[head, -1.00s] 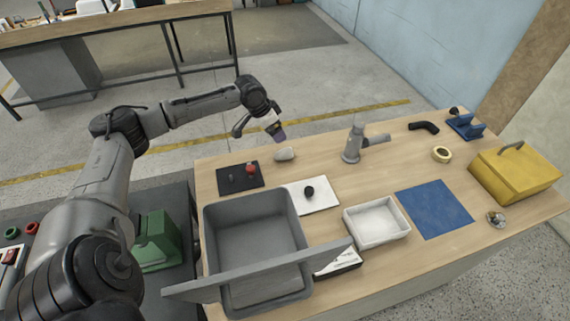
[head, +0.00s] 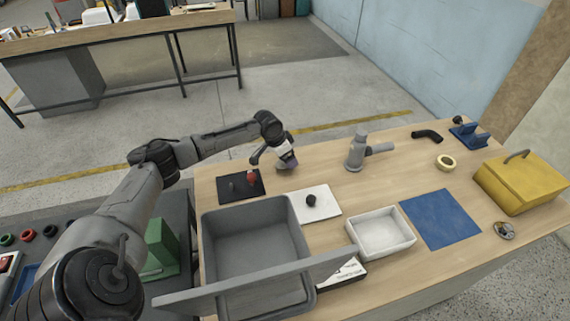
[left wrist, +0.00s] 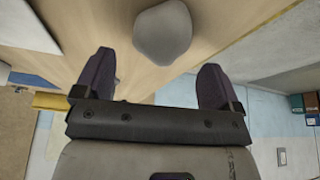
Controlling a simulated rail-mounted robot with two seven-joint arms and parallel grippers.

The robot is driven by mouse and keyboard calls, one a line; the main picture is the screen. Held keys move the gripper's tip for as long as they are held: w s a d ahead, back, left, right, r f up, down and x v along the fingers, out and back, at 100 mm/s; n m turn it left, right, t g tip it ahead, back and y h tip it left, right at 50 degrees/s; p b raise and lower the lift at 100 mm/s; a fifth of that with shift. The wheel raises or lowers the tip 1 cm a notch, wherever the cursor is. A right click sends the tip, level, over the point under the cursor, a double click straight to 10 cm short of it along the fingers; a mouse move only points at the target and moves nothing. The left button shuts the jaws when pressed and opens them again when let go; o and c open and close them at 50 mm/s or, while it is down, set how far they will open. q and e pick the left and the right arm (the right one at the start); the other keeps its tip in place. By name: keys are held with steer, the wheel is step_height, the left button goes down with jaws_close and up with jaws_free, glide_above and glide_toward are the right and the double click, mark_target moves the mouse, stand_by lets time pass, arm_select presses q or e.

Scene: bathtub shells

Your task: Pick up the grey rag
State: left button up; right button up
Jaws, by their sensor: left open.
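The grey rag (left wrist: 163,32) is a rounded light-grey lump on the wooden table. In the left wrist view it lies just beyond and between the spread fingers of my left gripper (left wrist: 155,80), which is open with nothing between its fingers. In the head view my left gripper (head: 287,166) is low over the far left part of the table and hides most or all of the rag. Whether the fingers touch the rag cannot be told. My right gripper is in neither view.
Near the left gripper are a black mat (head: 240,197) with a red knob, a white plate (head: 325,207) with a black knob, and a grey tap (head: 357,150). A grey basin (head: 296,215), white tray (head: 407,242), blue cloth (head: 440,218) and yellow box (head: 520,185) stand nearer or farther right.

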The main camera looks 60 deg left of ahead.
arm_select(q)
steer(key=shift+x, duration=1.65)
steer(key=c, duration=1)
steer(key=shift+r, duration=0.15)
steer(key=shift+r, duration=0.55)
steer(key=r, duration=0.3)
steer(key=shift+d+r+p, duration=0.2)
steer(key=shift+d+p, duration=0.1)
steer(key=shift+d, duration=0.1)
steer(key=s+d+r+p, duration=0.1)
steer(key=s+d+r, duration=0.1)
steer(key=d+r, duration=0.4)
steer(key=d, duration=0.4)
steer(key=shift+s+d+p, duration=0.15)
steer(key=shift+d+p, duration=0.15)
steer(key=shift+d, duration=0.05)
steer(key=shift+r, duration=0.15)
